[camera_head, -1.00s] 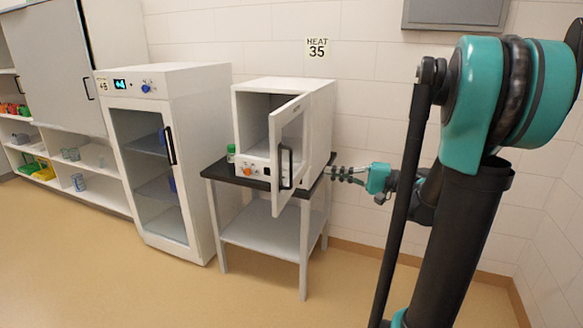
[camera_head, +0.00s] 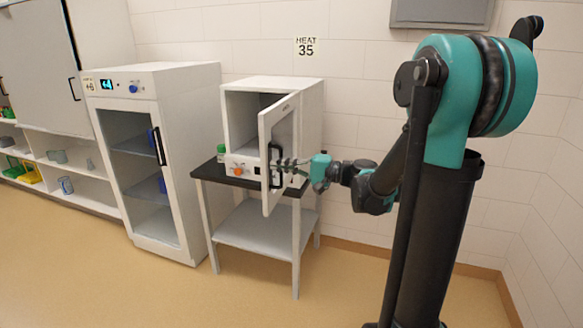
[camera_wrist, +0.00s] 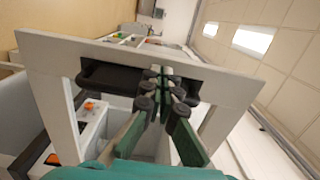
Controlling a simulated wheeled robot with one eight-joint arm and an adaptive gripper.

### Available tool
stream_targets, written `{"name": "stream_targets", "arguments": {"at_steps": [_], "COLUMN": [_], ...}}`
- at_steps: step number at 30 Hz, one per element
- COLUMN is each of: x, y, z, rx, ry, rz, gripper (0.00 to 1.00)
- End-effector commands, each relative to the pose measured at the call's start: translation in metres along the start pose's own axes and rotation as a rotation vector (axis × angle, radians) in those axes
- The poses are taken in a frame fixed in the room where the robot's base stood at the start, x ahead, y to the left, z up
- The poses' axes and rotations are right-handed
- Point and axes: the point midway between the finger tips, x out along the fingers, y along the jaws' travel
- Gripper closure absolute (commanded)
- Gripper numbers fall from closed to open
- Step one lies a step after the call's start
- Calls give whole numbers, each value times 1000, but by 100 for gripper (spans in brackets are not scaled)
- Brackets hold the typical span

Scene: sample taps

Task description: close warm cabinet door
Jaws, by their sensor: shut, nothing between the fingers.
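The warm cabinet (camera_head: 310,120) is a small white box on a dark-topped stand, below a HEAT 35 sign. Its white framed door (camera_head: 266,190) stands open, swung out toward the camera from the right side. The door also fills much of the wrist view (camera_wrist: 60,55). My gripper (camera_head: 279,166) is shut and empty at the door's outer face, by the black handle (camera_head: 272,177). In the wrist view, my fingertips (camera_wrist: 162,73) overlap the middle of the dark handle (camera_wrist: 110,77); I cannot tell whether they touch it.
The stand (camera_head: 245,183) has a lower shelf. A small green-capped bottle (camera_head: 221,150) sits on it, left of the cabinet. A tall glass-door cabinet (camera_head: 185,130) stands farther left, with open shelving (camera_head: 75,150) beyond. The floor (camera_head: 120,295) in front is clear.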

Motion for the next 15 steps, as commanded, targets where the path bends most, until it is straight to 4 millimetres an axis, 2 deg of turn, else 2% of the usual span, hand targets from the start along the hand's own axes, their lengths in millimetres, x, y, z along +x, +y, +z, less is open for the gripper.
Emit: {"name": "stream_targets", "arguments": {"at_steps": [4, 15], "x": [6, 7], "y": [0, 0], "z": [0, 0], "rx": [0, 0], "ry": [-2, 1], "rz": [0, 0], "gripper": [100, 100]}}
